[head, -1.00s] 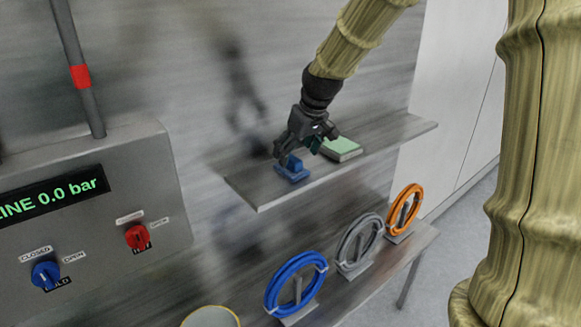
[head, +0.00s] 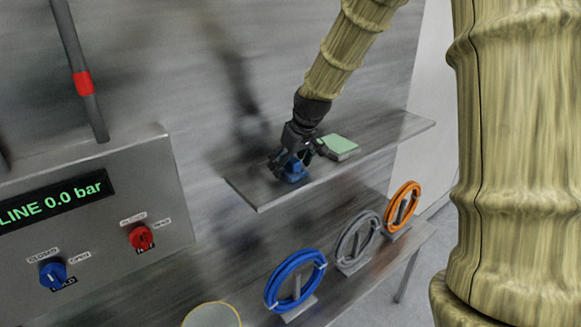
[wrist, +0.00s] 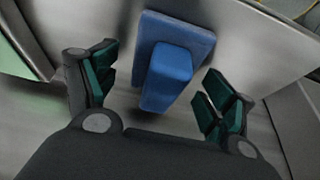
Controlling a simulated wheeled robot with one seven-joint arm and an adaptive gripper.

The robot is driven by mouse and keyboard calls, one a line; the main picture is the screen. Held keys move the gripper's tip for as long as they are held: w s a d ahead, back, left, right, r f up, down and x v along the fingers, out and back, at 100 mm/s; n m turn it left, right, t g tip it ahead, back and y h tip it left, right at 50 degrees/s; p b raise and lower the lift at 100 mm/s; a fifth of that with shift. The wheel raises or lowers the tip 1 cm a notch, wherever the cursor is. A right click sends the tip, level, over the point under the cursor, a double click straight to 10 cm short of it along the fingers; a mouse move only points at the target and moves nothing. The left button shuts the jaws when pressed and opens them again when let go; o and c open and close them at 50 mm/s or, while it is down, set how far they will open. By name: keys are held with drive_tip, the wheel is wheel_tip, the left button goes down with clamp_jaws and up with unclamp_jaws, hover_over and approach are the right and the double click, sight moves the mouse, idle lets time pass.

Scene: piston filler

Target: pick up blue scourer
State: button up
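The blue scourer (head: 293,173) sits on the upper shelf (head: 262,198), near its left end. In the wrist view the scourer (wrist: 170,75) is a flat blue pad with a raised blue block as a handle. My gripper (head: 288,162) is right at it, coming down from above and partly covering it in the head view. In the wrist view my gripper (wrist: 160,88) is open, with one dark green finger pad on each side of the handle. Gaps show between both pads and the handle.
A green-topped pad (head: 337,146) lies on the same shelf, to the right of my gripper. Blue (head: 296,281), grey (head: 358,243) and orange (head: 402,206) hose coils stand on the lower shelf. A grey control box (head: 100,215) is at the left.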

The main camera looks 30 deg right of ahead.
drive_tip(key=c, duration=1.1)
drive_tip(key=shift+o, duration=0.2)
drive_tip(key=shift+r, duration=0.2)
drive_tip(key=shift+r+b, duration=0.55)
drive_tip(key=shift+r, duration=0.05)
wheel_tip(320, 180, up, 2)
drive_tip(key=shift+s+b, duration=0.1)
drive_tip(key=shift+b, duration=0.45)
drive_tip(key=s+a+r+p, duration=0.1)
drive_tip(key=s+p, duration=0.7)
drive_tip(key=s, duration=0.7)
drive_tip(key=shift+s+a+r, duration=0.3)
drive_tip(key=shift+s, duration=0.05)
